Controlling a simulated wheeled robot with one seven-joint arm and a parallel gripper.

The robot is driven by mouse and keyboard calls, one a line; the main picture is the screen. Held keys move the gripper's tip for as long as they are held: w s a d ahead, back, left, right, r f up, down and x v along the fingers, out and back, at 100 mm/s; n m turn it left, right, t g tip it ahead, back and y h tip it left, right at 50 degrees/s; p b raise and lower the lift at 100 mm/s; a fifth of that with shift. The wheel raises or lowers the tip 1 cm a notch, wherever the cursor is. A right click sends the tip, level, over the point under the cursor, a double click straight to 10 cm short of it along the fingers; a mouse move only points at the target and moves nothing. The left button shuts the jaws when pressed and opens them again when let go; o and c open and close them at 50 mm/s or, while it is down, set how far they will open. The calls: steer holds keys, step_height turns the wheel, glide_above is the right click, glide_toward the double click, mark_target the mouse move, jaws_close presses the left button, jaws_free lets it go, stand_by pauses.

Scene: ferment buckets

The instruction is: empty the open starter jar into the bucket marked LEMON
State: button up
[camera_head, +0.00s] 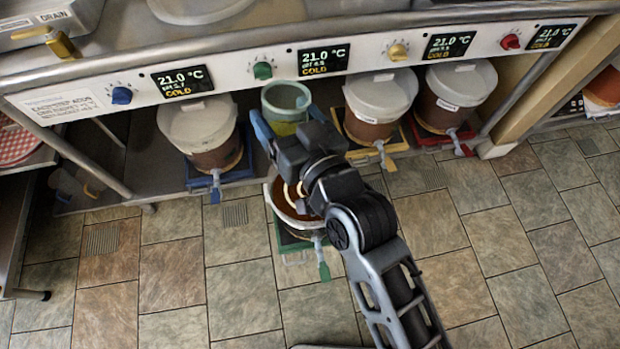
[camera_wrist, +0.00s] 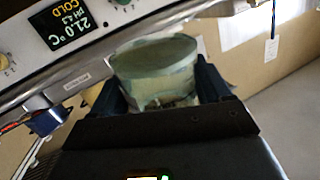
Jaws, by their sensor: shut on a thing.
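My gripper (camera_head: 288,117) is shut on a pale green jar (camera_head: 286,97), one blue finger on each side. Yellow-green contents show low in the jar in the head view. The jar is held in front of the shelf and looks near upright, at the far side of an open bucket (camera_head: 271,197). The jar also shows between the fingers in the wrist view (camera_wrist: 155,62). The open bucket stands on a green base (camera_head: 288,238), pulled out from the shelf, with orange-brown contents. My arm hides part of it. Its marking cannot be read.
Lidded buckets stand on blue (camera_head: 197,124), yellow (camera_head: 381,100) and red (camera_head: 455,88) bases under the counter. A control panel (camera_head: 228,78) with coloured knobs and several displays runs just above the jar. The tiled floor (camera_head: 180,260) in front is clear.

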mark_target(288, 133)
steer(key=s, duration=0.1)
steer(key=s+n+b, duration=0.1)
steer(key=s+b, duration=0.1)
steer(key=shift+d+r+t, duration=0.3)
steer(key=shift+d+t, duration=0.1)
steer(key=shift+s+d+r+n+b, duration=0.2)
steer(key=shift+s+r+n+b, duration=0.2)
steer(key=shift+s+n, duration=0.15)
